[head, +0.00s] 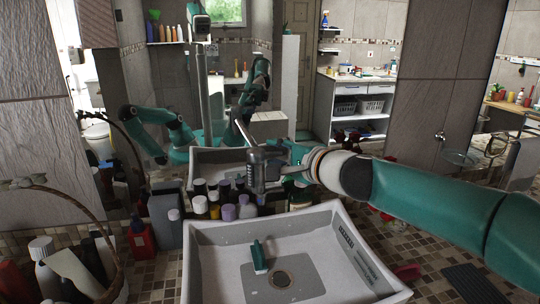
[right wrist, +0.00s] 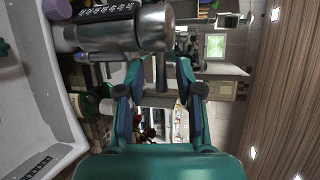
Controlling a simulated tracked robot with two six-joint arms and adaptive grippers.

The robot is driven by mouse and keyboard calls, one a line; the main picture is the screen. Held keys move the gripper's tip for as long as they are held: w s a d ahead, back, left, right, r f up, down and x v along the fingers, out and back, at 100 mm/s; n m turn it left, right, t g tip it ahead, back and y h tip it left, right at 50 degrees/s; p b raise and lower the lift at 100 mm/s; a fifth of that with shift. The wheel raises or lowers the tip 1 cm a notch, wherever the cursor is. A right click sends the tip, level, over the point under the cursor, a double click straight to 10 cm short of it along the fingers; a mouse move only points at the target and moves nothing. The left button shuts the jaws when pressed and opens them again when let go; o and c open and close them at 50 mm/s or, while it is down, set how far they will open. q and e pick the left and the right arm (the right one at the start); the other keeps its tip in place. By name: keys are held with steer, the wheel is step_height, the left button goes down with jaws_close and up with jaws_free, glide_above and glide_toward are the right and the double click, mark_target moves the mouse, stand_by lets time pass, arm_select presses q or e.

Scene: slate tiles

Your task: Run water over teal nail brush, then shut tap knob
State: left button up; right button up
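The teal nail brush (head: 259,257) lies in the white sink (head: 215,270), just left of the drain. The grey metal tap (head: 257,172) stands behind the sink, and I see no water stream from it. My right gripper (head: 292,168) is beside the tap on its right. In the right wrist view its two fingers (right wrist: 160,85) are apart, with the tap's thin knob lever (right wrist: 161,72) between or just beyond the tips; I cannot tell if they touch. The tap body (right wrist: 120,30) fills the upper left there. My left gripper does not show directly.
Several bottles (head: 228,212) crowd the counter behind the sink, close to the tap. A wicker basket (head: 120,285) with bottles and a red bottle (head: 140,240) stand at left. A mirror behind reflects my arms. The sink bowl is otherwise clear.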

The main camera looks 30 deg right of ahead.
steer(key=shift+w+a, duration=0.1)
steer(key=shift+w, duration=0.45)
jaws_close()
steer(key=shift+f, duration=0.1)
